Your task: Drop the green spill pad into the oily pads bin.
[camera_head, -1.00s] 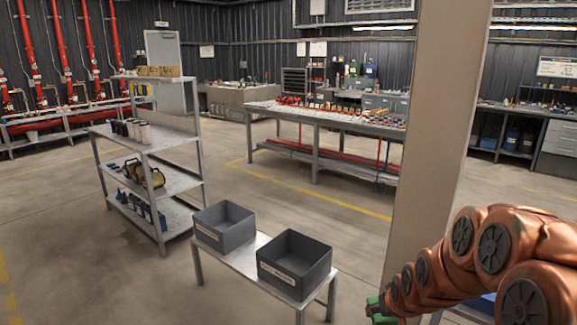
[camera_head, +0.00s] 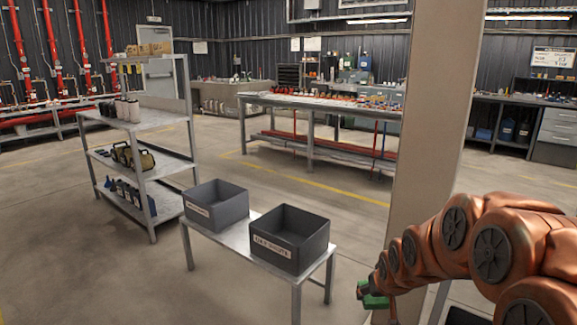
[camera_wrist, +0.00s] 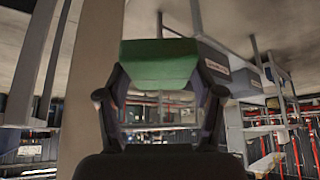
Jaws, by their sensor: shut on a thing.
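The green spill pad (camera_wrist: 158,62) is a green block between the two dark fingers of my gripper (camera_wrist: 158,82) in the wrist view. In the head view the pad (camera_head: 374,301) shows at the end of my copper-coloured arm, right of the low table. Two dark grey open-topped bins stand on that table: a left bin (camera_head: 217,208) and a right bin (camera_head: 289,240). Each has a white label on its front, too small for me to read surely. The pad is apart from both bins. The bins also show in the wrist view, at upper right.
The low metal table (camera_head: 238,260) holds the bins. A tan column (camera_head: 430,110) stands right behind my gripper. A shelf rack (camera_head: 140,140) is at left, and a long workbench (camera_head: 310,104) is farther back. Floor is clear between them.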

